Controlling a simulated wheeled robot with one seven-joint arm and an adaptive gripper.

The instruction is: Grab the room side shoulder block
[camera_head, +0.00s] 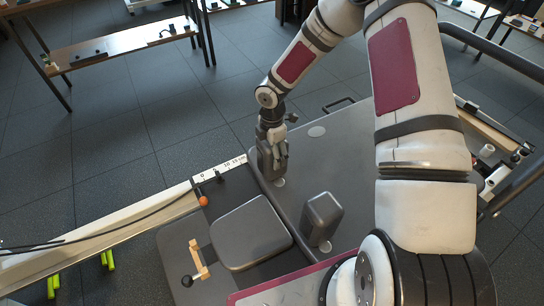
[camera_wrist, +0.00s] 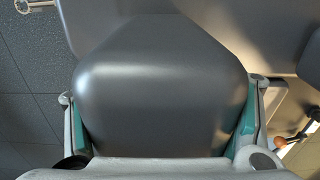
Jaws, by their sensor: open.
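A dark grey, padded shoulder block (camera_wrist: 160,75) fills the middle of the wrist view, between the two fingers of my gripper (camera_wrist: 163,122). The fingers have teal inner pads and stand at the block's left and right sides. I cannot tell whether they touch it. In the head view my gripper (camera_head: 273,150) points down over this block at the carriage's far left edge and largely hides it. A second shoulder block (camera_head: 322,215) stands upright on the carriage, nearer and to the right, with nothing around it.
The grey carriage (camera_head: 345,150) lies under both blocks. A grey headrest (camera_head: 250,233) is nearer. A white rail (camera_head: 100,236) with a rope runs left. A shelf table (camera_head: 120,44) stands back left; floor between is clear.

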